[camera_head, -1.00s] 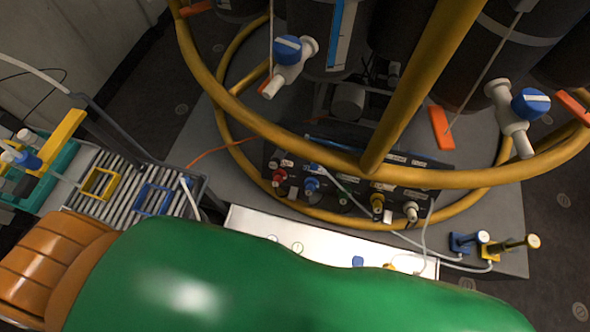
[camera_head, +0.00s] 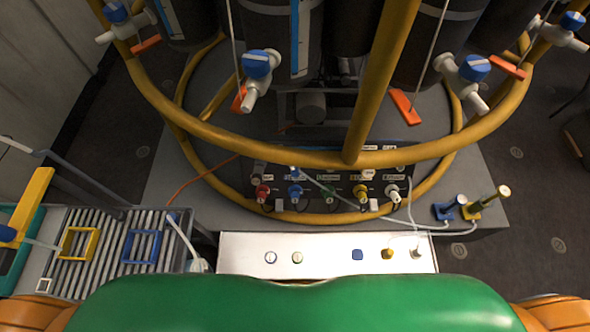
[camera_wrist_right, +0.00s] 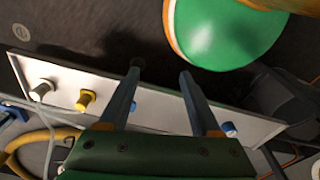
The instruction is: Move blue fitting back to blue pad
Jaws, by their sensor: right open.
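A small blue fitting (camera_head: 358,255) sits on the white ledge, left of a yellow one (camera_head: 387,254). In the right wrist view a blue piece (camera_wrist_right: 228,130) shows on the white ledge, just beyond one finger. A blue square frame (camera_head: 141,246), perhaps the blue pad, lies on the slatted rack at left. My right gripper (camera_wrist_right: 160,70) is open and empty, its fingers reaching across the ledge. It is hidden in the head view. My left gripper is not in view.
The white ledge (camera_head: 320,262) lies below a dark panel with coloured connectors (camera_head: 329,192). A yellow pipe ring (camera_head: 300,158) stands above. A yellow frame (camera_head: 78,243) is on the slatted rack (camera_head: 110,262). Blue and yellow fittings (camera_head: 465,207) with hoses stand at right.

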